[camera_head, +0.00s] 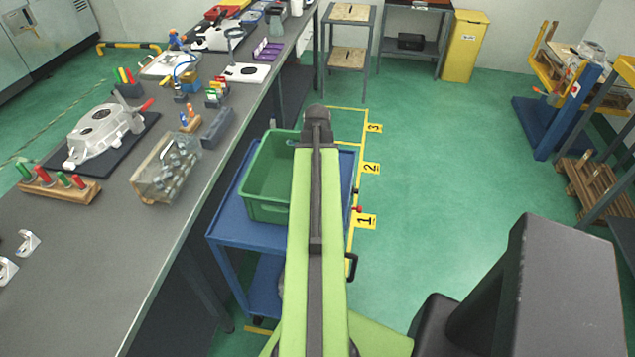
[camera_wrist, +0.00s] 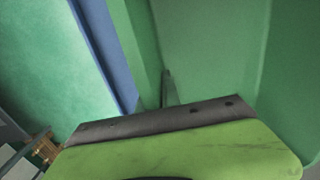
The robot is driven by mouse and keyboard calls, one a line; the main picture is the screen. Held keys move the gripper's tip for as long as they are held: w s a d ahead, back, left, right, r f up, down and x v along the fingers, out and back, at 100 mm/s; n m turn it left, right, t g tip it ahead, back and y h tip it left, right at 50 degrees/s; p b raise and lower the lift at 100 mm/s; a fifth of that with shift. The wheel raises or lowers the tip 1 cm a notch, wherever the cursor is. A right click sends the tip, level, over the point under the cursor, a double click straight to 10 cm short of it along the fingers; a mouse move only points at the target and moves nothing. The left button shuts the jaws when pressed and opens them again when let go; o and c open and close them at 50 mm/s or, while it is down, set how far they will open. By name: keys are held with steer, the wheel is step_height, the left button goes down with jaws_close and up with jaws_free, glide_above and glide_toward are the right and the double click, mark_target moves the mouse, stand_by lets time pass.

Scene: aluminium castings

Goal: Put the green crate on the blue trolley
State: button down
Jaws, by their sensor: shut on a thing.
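The green crate (camera_head: 264,211) is an open, empty-looking box over the top of the blue trolley (camera_head: 225,228), beside the long workbench. It looks level and within the trolley's edges; whether it rests on the top or hangs just above cannot be told. My arm hides its right side in the head view. In the wrist view my gripper (camera_wrist: 166,88) is shut on the crate's wall, with the crate's inside (camera_wrist: 210,45) to the right. A blue strip of the trolley (camera_wrist: 98,45) runs along the left of the wall.
The grey workbench (camera_head: 110,225) along the left carries a casting (camera_head: 100,135), a clear bin of metal parts (camera_head: 165,170) and several tools. Yellow floor markings numbered 1 to 3 lie right of the trolley. Open green floor (camera_head: 430,170) lies further right. A yellow cabinet (camera_head: 465,48) stands behind.

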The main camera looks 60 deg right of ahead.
steer(key=shift+f, duration=0.15)
steer(key=c, duration=1.5)
jaws_free()
steer(key=shift+c, duration=0.2)
step_height(320, 180, up, 13)
steer(key=p, duration=1.2)
steer(key=shift+f, duration=0.3)
